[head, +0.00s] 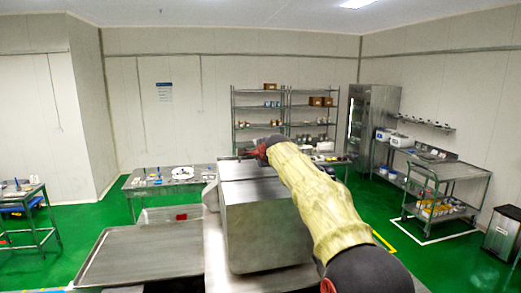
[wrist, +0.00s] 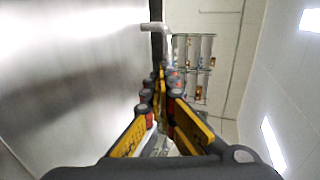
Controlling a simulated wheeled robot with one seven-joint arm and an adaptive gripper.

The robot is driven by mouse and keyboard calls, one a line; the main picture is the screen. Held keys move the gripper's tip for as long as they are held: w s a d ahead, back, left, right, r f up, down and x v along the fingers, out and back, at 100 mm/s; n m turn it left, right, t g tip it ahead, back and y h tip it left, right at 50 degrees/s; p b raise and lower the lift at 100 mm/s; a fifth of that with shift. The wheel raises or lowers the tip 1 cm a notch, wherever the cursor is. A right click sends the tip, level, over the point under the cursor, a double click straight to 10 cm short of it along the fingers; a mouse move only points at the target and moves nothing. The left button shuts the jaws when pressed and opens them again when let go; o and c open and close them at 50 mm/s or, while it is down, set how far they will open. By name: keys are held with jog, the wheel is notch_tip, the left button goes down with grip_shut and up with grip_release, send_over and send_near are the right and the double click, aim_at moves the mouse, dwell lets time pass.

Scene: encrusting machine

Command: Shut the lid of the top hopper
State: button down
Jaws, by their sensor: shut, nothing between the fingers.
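The top hopper (head: 265,235) is a big steel box in the middle of the head view. A steel panel that looks like its lid (head: 245,170) lies across its top; whether it is fully down I cannot tell. In the wrist view, a broad, smooth steel surface (wrist: 70,75), seemingly the lid, fills the left side. A short metal peg or handle (wrist: 155,27) juts at its far edge. My gripper (head: 243,154) is at the far side of the hopper's top, beside that surface. Its fingers (wrist: 161,75) are together and empty. Contact with the lid is unclear.
A steel tray (head: 145,255) lies left of the hopper, with a small red item (head: 181,217) behind it. A table (head: 165,183) with small items, shelving (head: 285,110) and a steel cart (head: 440,190) stand farther off. Green floor between is open.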

jog(key=w+a+p, duration=0.1)
jog(key=w+p, duration=0.4)
jog(key=w, duration=0.3)
jog(key=shift+w+a, duration=0.15)
jog(key=shift+a, duration=0.15)
jog(key=shift+f, duration=0.1)
